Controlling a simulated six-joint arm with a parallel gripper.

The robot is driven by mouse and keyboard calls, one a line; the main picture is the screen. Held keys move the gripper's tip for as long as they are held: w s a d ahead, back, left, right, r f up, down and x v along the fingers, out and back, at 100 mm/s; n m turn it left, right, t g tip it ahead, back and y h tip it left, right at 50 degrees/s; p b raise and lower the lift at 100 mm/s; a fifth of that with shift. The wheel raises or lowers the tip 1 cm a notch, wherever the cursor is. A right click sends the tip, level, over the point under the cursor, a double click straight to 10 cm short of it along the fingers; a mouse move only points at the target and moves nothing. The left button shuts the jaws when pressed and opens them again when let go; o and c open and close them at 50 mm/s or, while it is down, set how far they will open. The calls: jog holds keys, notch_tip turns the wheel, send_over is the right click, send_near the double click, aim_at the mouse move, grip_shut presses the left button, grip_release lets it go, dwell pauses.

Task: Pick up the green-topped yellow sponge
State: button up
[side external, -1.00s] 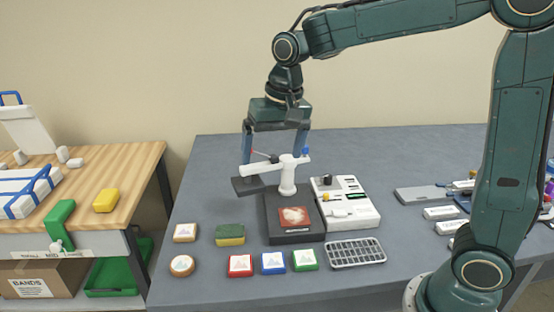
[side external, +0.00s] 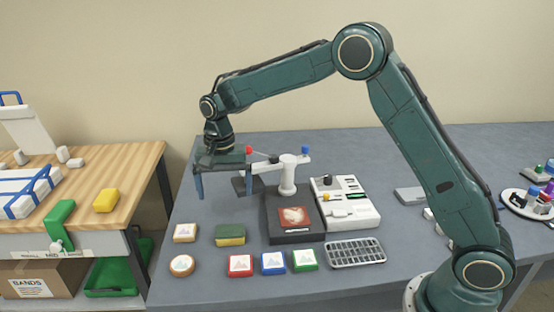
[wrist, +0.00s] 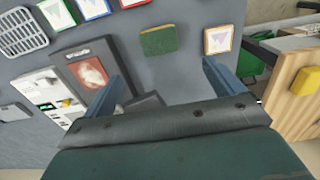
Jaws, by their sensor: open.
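The green-topped yellow sponge (side external: 230,235) lies on the grey table, left of the black press base, with its green side up. In the wrist view the sponge (wrist: 158,40) shows ahead of the fingers, roughly between their lines and clear of both. My gripper (side external: 222,195) is open and empty. It hangs above the table behind the sponge, near the press arm. In the wrist view its two blue fingers are spread wide around empty space (wrist: 162,78).
The black press (side external: 290,232) with its white swivel arm stands just right of my gripper. Square tiles (side external: 185,232) and a round one (side external: 182,265) lie around the sponge. A white control box (side external: 345,205) and a grey rack (side external: 355,253) are further right. A plain yellow block (side external: 106,200) sits on the wooden bench.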

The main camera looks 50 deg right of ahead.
send_over(230, 230)
jog(key=shift+w+f, duration=0.15)
jog(key=shift+f, duration=4.1)
jog(key=shift+f, duration=0.1)
jog(key=shift+f, duration=2.5)
jog(key=shift+c, duration=0.2)
jog(key=c, duration=1)
